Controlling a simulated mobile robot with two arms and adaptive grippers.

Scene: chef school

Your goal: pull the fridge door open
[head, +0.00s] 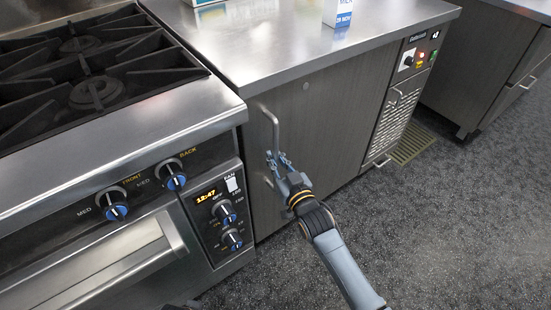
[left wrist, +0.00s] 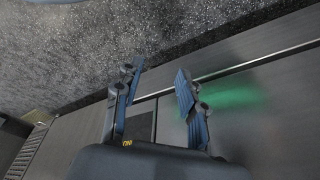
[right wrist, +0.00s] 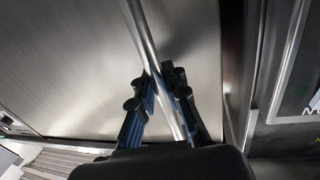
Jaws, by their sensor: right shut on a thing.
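The fridge is a low counter unit with a dark grey door (head: 325,120) that looks closed in the head view. Its metal bar handle (head: 268,113) stands upright near the door's left edge. My right gripper (head: 275,158) is shut on the lower part of this handle. In the right wrist view the bar (right wrist: 143,35) passes between the fingers of my right gripper (right wrist: 157,82). My left gripper (left wrist: 154,78) shows only in the left wrist view, with its fingers apart and nothing between them.
A stove (head: 150,110) with knobs and an oven handle stands directly left of the fridge. A milk carton (head: 338,12) stands on the steel countertop (head: 270,45). A vent panel (head: 395,118) is at the fridge's right. Speckled floor (head: 430,230) in front is clear.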

